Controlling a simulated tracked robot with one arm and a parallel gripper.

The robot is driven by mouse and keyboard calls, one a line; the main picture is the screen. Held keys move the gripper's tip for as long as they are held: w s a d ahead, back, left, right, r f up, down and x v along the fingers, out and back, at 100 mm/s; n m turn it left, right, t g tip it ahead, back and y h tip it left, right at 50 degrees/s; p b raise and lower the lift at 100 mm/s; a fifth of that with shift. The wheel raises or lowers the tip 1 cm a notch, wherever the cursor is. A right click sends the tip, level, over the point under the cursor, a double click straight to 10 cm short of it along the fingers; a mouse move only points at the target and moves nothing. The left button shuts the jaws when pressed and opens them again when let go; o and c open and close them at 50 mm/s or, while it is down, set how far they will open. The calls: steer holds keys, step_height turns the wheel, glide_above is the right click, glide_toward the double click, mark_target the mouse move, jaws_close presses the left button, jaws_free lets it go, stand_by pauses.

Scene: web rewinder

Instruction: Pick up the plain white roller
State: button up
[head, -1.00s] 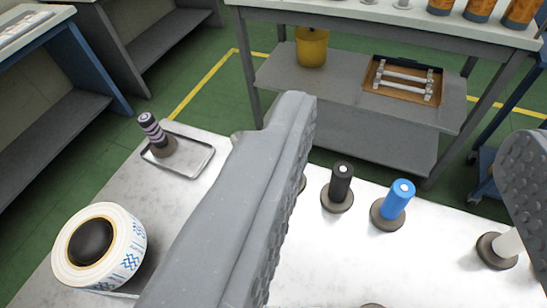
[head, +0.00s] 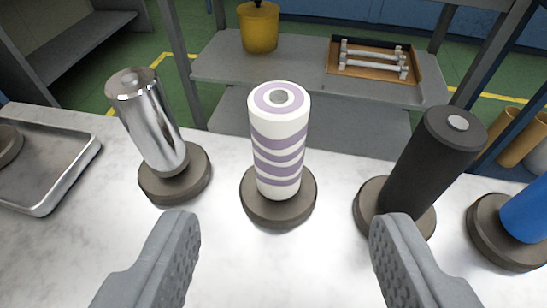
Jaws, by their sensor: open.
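No plain white roller shows in this view. A white roller with wavy purple bands (head: 279,140) stands upright on a dark round base (head: 278,213), straight ahead of my gripper. A shiny chrome roller (head: 152,125) stands to its left on a similar base. A black roller (head: 430,165) stands to its right, and a blue roller (head: 528,212) is cut off at the right edge. My gripper (head: 285,228) is open and empty. Its two fingers are wide apart at the bottom, in front of the banded roller, with nothing between them.
A metal tray (head: 60,180) lies at the left of the white table (head: 225,245). Behind is a grey shelf with a yellow bucket (head: 259,28) and a wooden tray (head: 375,70). Brown cylinders (head: 510,140) show at the far right. The table front between the fingers is clear.

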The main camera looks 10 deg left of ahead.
mark_target(279, 144)
steer(key=x, duration=0.4)
steer(key=shift+w+b, duration=0.25)
steer(key=shift+b, duration=0.05)
steer(key=shift+a+r+b+x, duration=0.1)
steer(key=shift+b+x, duration=0.3)
steer(key=shift+x, duration=1)
steer(key=shift+a+r+b+x, duration=0.1)
steer(key=shift+b+x, duration=0.25)
steer(key=shift+x, duration=1.1)
steer(key=shift+c, duration=0.3)
jaws_close()
